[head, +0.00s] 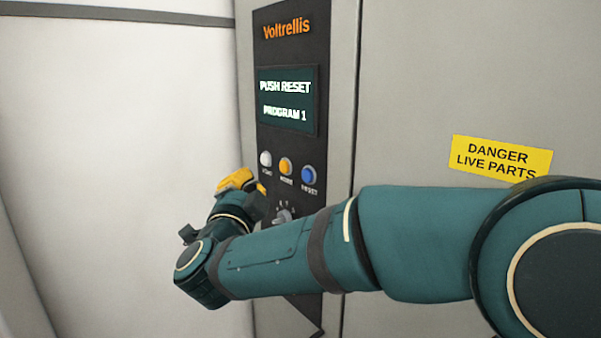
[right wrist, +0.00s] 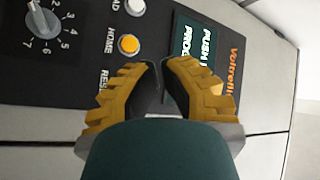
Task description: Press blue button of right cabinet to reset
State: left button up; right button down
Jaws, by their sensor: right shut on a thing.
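The blue button (head: 308,175), labelled RESET, is the rightmost of three buttons on the cabinet's black panel (head: 335,60) in the head view. In the right wrist view only part of its label shows, and the button is hidden behind a finger. My right gripper (head: 240,180) has yellow fingers and is beside the panel's left edge, left of and slightly below the white button. In the right wrist view my right gripper (right wrist: 161,75) has its black fingertips close together; what is between them cannot be made out. My left gripper is not in view.
The white button (head: 265,159) and orange button (head: 286,166) are left of the blue one. The screen (head: 287,100) above reads PUSH RESET, PROGRAM 1. A numbered dial (right wrist: 42,18) is below the buttons. A yellow danger sign (head: 500,158) is at the right.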

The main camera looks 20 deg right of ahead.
aim_at(307, 176)
jog(key=w+d, duration=0.2)
jog(key=d, duration=0.6)
jog(key=shift+w+d, duration=0.15)
jog(key=shift+w, duration=0.2)
jog(key=shift+d, duration=0.1)
dwell(1.5)
jog(key=shift+w+d, duration=0.15)
jog(key=shift+d, duration=0.15)
jog(key=shift+w+d+b, duration=0.15)
jog(key=shift+d+b, duration=0.25)
dwell(0.9)
jog(key=shift+a, duration=0.2)
jog(key=shift+s+a, duration=0.3)
jog(key=shift+a, duration=0.25)
